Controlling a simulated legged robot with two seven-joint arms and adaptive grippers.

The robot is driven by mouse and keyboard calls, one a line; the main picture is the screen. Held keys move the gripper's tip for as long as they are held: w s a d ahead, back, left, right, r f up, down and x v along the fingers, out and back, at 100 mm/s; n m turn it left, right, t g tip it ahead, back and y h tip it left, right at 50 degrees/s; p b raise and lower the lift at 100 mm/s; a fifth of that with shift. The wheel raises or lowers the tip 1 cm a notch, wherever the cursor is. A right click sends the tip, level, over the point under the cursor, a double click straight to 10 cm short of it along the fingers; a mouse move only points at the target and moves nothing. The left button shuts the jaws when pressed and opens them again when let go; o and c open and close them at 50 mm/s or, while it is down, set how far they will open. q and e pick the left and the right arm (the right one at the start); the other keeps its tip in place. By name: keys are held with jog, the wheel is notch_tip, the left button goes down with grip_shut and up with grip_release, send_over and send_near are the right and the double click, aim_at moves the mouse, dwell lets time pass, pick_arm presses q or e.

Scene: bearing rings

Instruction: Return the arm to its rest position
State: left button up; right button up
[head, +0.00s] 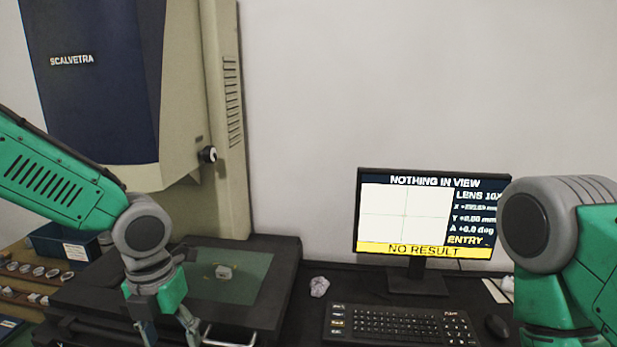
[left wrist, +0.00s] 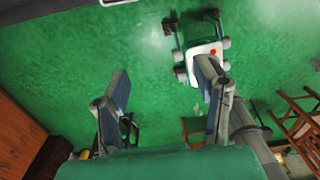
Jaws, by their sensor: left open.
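My left arm comes in from the left in the head view. Its gripper (head: 170,334) points down in front of the measuring machine's stage, with its fingers apart and nothing between them. In the left wrist view the two fingers (left wrist: 168,98) are spread, with green floor beyond them.
A monitor (head: 405,262) reads "NOTHING IN VIEW" and "NO RESULT". A keyboard (head: 400,325), mouse (head: 497,326) and crumpled paper (head: 319,287) lie on the desk. Several rings sit in a brown rack (head: 18,290) at left, by a blue box (head: 75,250). The machine's dark-blue head (head: 95,110) overhangs the stage.

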pick_arm(q)
jog(key=s+d+f+n+h+b, duration=0.1)
jog(key=s+f+n+b, duration=0.1)
jog(key=s+f+n, duration=0.35)
jog(key=s+d+f+n+g+h+b, duration=0.1)
jog(key=s+f+n+b, duration=0.2)
jog(key=f+n, duration=0.55)
jog(key=s+d+f+n+b, duration=0.1)
jog(key=s+f+n+b, duration=0.2)
jog(key=f, duration=0.8)
jog(key=s+a+f+n+y+b, duration=0.1)
jog(key=s+a+f+n, duration=0.3)
jog(key=n, duration=0.5)
jog(key=s+a+f+n+t+y+b, duration=0.1)
jog(key=s+a+f+n+b, duration=0.3)
jog(key=s+f+n, duration=0.4)
jog(key=shift+s+a+f+n+t, duration=0.35)
jog(key=shift+a+n, duration=0.35)
jog(key=shift+n, duration=0.3)
pick_arm(e)
notch_tip(320, 180, down, 14)
jog(key=shift+w+a+r, duration=0.15)
jog(key=shift+w+r, duration=0.1)
jog(key=shift+w, duration=0.05)
pick_arm(q)
jog(key=shift+w+d, duration=0.1)
jog(key=shift+w, duration=0.05)
jog(key=shift+w, duration=0.1)
